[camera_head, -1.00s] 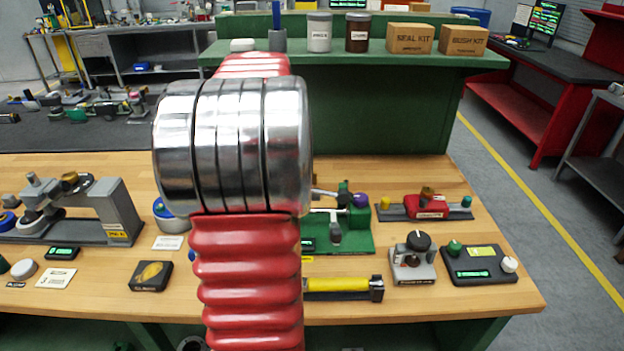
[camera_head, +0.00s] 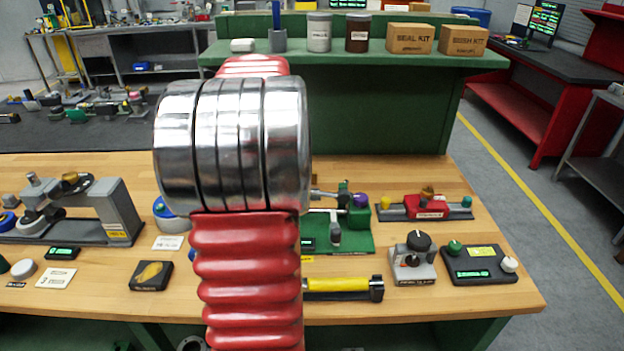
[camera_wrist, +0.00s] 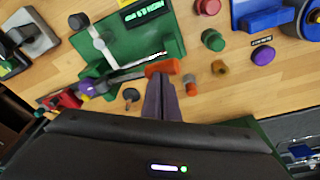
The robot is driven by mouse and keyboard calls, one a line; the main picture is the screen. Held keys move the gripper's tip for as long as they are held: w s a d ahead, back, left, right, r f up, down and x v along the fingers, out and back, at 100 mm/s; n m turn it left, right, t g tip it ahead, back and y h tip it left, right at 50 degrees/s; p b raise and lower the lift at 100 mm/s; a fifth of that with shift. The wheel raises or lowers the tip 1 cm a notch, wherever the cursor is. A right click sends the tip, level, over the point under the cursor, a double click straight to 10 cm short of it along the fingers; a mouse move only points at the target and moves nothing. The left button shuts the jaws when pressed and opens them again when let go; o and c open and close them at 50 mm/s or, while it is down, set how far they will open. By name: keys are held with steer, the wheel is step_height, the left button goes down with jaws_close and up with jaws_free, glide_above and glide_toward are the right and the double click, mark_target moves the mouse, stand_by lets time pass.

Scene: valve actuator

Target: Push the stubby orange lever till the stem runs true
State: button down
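A green fixture (camera_wrist: 130,48) with a small display and a pale crossbar fills the upper left of the wrist view. In the head view, the green fixture (camera_head: 350,238) is partly hidden behind my arm. A stubby orange lever (camera_wrist: 163,68) is at the fixture's lower edge, at the end of a grey rod (camera_wrist: 125,79) that I take for the stem. A purple knob (camera_wrist: 88,88) is at the rod's other end. My gripper (camera_wrist: 161,78) looks shut, its dark fingertips at or just under the orange lever. I cannot tell whether they touch. My arm hides the gripper in the head view.
In the head view, a red clamp fixture (camera_head: 430,207), a dial unit (camera_head: 413,258), a black panel (camera_head: 478,264) and a yellow-handled tool (camera_head: 342,287) stand to the right. A blue fixture (camera_wrist: 268,18) and several small knobs lie right of the lever in the wrist view.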

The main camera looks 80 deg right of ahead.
steer(key=shift+w+f, duration=0.15)
steer(key=shift+f, duration=0.8)
steer(key=shift+w+f, duration=0.1)
steer(key=shift+f, duration=0.85)
stand_by(1.0)
steer(key=shift+r, duration=0.1)
stand_by(0.4)
steer(key=shift+s+d+r, duration=0.1)
steer(key=shift+s+r, duration=0.35)
steer(key=shift+r, duration=1.05)
steer(key=shift+s+d+r, duration=0.1)
steer(key=shift+s+r, duration=0.3)
steer(key=shift+r, duration=1.1)
steer(key=shift+s+d+r, duration=0.1)
steer(key=shift+s+r, duration=0.35)
steer(key=shift+r, duration=1.05)
steer(key=shift+r, duration=2.5)
steer(key=shift+w+a, duration=0.1)
